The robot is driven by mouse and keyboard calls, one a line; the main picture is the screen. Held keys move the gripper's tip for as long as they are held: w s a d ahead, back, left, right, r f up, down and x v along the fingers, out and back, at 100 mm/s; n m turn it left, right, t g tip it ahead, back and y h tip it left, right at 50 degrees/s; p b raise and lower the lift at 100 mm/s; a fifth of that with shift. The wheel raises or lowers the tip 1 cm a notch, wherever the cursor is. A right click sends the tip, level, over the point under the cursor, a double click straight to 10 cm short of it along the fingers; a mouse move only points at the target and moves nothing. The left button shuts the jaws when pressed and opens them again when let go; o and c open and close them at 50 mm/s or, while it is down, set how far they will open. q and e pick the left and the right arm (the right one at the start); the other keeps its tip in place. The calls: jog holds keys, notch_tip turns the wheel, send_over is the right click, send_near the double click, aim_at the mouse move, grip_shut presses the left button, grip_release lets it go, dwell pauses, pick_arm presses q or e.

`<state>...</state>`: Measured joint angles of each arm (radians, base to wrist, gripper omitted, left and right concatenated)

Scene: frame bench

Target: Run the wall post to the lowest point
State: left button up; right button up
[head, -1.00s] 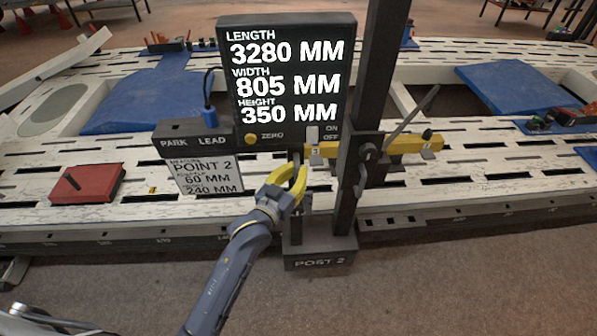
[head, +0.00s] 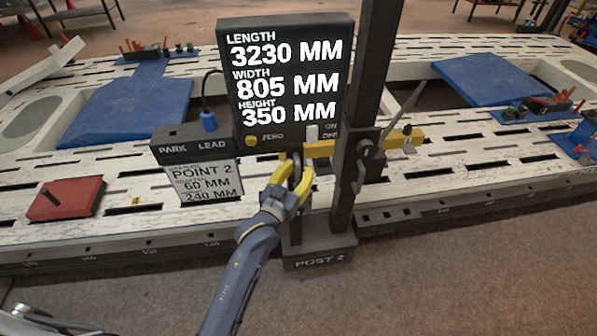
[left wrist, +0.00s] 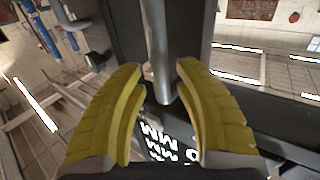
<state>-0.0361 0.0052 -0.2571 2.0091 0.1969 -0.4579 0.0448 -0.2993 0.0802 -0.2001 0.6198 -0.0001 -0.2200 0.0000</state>
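The wall post (head: 368,90) is a dark upright on a foot marked POST 2 (head: 320,254), at the front edge of the bench. Its display (head: 290,26) reads length 3230, width 805, height 350 mm. A yellow bar (head: 320,149) crosses the post. A card (head: 207,173) reads POINT 2, 60 mm and 240 mm. In the left wrist view the handle (left wrist: 158,50) stands between the fingertips (left wrist: 160,75). My right gripper is out of view.
The white slotted bench (head: 470,160) runs across the view, with a scale along its front edge. A red block (head: 66,200) and blue mats (head: 130,108) lie on it. Small orange-and-black fittings (head: 540,105) stand at the right. The floor in front is clear.

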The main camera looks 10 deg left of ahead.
pick_arm(q)
jog(key=shift+o, duration=0.4)
jog(key=shift+f, duration=0.15)
jog(key=shift+s+a, duration=0.1)
jog(key=shift+s+a, duration=0.1)
jog(key=shift+s, duration=0.2)
jog(key=v, duration=1.1)
jog(key=shift+s, duration=0.1)
